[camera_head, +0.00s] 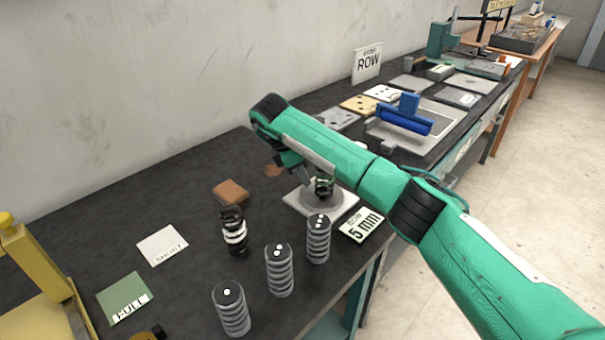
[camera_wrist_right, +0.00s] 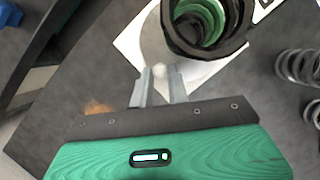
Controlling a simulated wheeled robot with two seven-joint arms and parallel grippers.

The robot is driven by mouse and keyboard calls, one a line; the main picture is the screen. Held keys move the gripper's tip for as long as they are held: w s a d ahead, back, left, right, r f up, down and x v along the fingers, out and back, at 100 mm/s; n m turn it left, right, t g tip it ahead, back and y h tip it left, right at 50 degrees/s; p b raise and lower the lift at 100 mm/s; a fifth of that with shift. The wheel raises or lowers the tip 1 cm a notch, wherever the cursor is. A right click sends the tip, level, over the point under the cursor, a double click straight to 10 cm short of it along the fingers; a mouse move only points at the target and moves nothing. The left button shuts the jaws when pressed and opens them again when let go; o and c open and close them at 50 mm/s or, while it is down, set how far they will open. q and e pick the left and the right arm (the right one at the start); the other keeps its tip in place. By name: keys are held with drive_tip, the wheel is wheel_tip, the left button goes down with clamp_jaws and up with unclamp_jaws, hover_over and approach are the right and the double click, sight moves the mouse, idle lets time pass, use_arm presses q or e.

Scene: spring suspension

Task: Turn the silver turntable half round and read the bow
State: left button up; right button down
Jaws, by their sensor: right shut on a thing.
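The silver turntable (camera_head: 312,203) is a grey disc on a pale square base near the table's front edge. A dark and green coil spring (camera_head: 324,185) stands on it; in the right wrist view the spring (camera_wrist_right: 205,28) is seen from above, cut by the top edge. My right gripper (camera_head: 304,180) is at the disc's left side. In the right wrist view its fingers (camera_wrist_right: 161,88) are closed about a small pale knob (camera_wrist_right: 160,71) beside the spring. A card (camera_head: 362,225) reading "BOW 5 mm" lies right of the base. My left gripper is out of view.
Three grey springs with dotted tops (camera_head: 280,270) and a black-and-white spring (camera_head: 234,232) stand in front and left of the turntable. A brown block (camera_head: 230,192), a white card (camera_head: 162,245) and a green "FULL" card (camera_head: 125,298) lie left. A blue-handled tool (camera_head: 405,118) is behind.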

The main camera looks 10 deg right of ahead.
drive_tip(key=c, duration=1.3)
unclamp_jaws()
drive_tip(key=shift+c, duration=0.2)
